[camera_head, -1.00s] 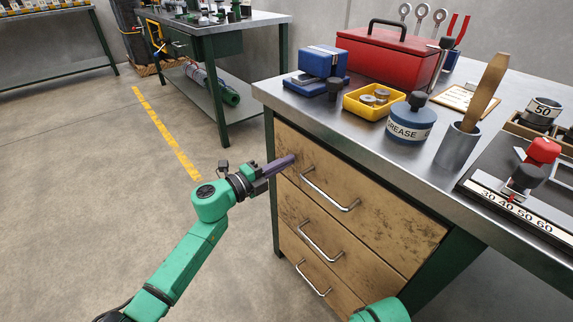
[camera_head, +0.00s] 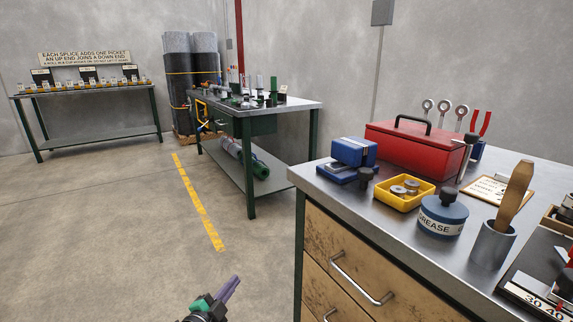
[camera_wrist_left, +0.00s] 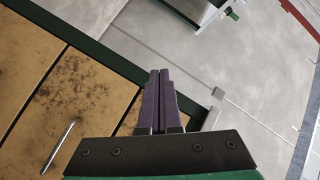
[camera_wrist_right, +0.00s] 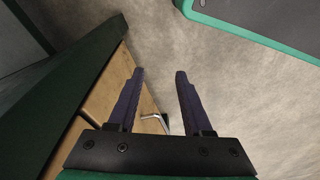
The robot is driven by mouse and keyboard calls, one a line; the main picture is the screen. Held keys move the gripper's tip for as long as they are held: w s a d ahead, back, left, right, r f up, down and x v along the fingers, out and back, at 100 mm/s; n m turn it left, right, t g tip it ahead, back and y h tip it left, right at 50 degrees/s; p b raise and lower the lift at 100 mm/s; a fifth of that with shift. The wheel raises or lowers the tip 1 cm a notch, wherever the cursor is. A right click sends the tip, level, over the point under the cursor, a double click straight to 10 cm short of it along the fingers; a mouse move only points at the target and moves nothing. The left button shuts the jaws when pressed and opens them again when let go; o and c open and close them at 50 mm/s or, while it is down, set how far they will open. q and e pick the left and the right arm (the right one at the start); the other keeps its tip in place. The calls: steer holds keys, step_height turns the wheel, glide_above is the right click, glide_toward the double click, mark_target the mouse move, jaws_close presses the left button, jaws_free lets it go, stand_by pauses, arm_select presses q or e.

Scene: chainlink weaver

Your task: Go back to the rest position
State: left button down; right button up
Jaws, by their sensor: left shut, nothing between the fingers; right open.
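My left gripper (camera_head: 230,287) shows at the bottom of the head view, with its purple fingers pointing up and right over the bare floor. It is shut and empty. In the left wrist view its two fingers (camera_wrist_left: 159,75) lie together, with the drawer fronts to the left. My right gripper is outside the head view. In the right wrist view its fingers (camera_wrist_right: 158,76) stand wide apart with nothing between them, close to the drawer cabinet.
The near workbench (camera_head: 400,215) with wooden drawers (camera_head: 345,285) fills the right side. It bears a red toolbox (camera_head: 410,150), a yellow tray (camera_head: 385,202) and a grease tin (camera_head: 442,220). A second bench (camera_head: 290,108) stands behind. The floor (camera_head: 120,240) at left is clear.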

arm_select(q)
steer(key=s+a+f+n+g+y, duration=0.35)
steer(key=s+f, duration=0.25)
steer(key=f, duration=0.3)
steer(key=s+a+f+n+g+y, duration=0.2)
steer(key=s+a+f+n+g, duration=0.3)
steer(key=f, duration=0.4)
steer(key=s+d+f+n+g, duration=0.1)
steer(key=s+f+n+g, duration=0.2)
steer(key=s, duration=0.6)
steer(key=s+d+f+n+g, duration=0.1)
steer(key=s+f+g, duration=0.1)
steer(key=s+f, duration=0.5)
steer(key=s+a+r+p, duration=0.2)
steer(key=s+r+p, duration=0.1)
steer(key=s+p, duration=0.6)
steer(key=s+a+r+g+p, duration=0.1)
steer(key=s+a+r+p, duration=0.2)
steer(key=s+p, duration=0.7)
steer(key=p, duration=0.5)
steer(key=shift+r, duration=0.4)
arm_select(e)
steer(key=s+d+r, duration=0.2)
steer(key=s, duration=0.6)
steer(key=s+d+r, duration=0.2)
steer(key=s+r, duration=0.1)
steer(key=s, duration=0.5)
steer(key=shift+d+n+g+h, duration=0.3)
